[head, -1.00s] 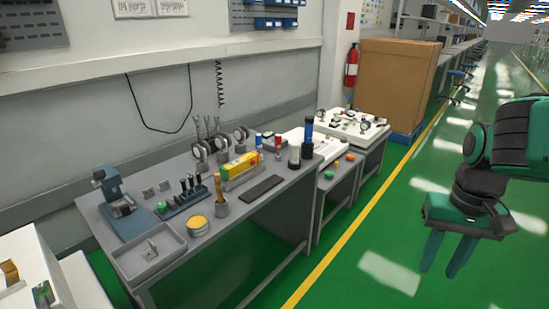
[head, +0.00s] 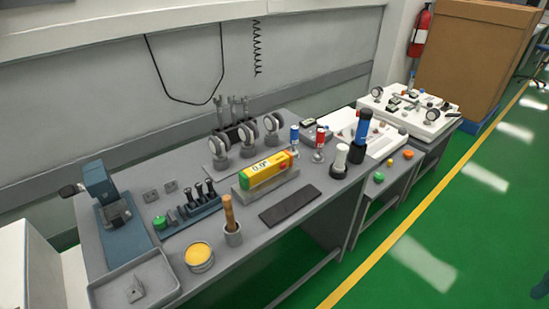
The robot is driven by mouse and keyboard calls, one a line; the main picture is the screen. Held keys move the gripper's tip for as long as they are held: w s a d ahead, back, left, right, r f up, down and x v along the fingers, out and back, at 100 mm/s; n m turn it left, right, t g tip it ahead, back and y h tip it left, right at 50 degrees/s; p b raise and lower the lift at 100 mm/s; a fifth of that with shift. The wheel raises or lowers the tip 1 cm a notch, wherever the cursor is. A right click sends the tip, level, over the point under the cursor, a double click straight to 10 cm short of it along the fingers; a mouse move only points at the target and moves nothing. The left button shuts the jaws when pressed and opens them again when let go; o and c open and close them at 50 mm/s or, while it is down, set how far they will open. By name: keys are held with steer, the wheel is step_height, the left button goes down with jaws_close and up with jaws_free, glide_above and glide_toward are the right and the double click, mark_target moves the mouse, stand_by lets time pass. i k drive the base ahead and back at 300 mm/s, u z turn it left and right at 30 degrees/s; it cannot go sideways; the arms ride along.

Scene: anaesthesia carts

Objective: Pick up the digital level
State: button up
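The digital level (head: 265,171) is a yellow bar with a green stripe, a red-orange end and a white face reading about 0.0°. It lies on a grey metal block (head: 271,192) near the middle of the grey workbench (head: 240,262). Only a dark green sliver, apparently a fingertip of my gripper (head: 540,288), shows at the lower right edge, over the floor and well away from the level. The rest of my gripper is out of frame, so its opening is hidden.
Close around the level are dial gauges (head: 245,142), red and blue bottles (head: 320,143), a dark flat strip (head: 290,206) and a cup with a wooden handle (head: 232,233). A grey tray (head: 165,290) is at front left. The green floor before the bench is clear.

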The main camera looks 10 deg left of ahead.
mark_target(252, 176)
steer(key=u, duration=0.45)
steer(key=i, duration=0.95)
steer(key=u, duration=0.65)
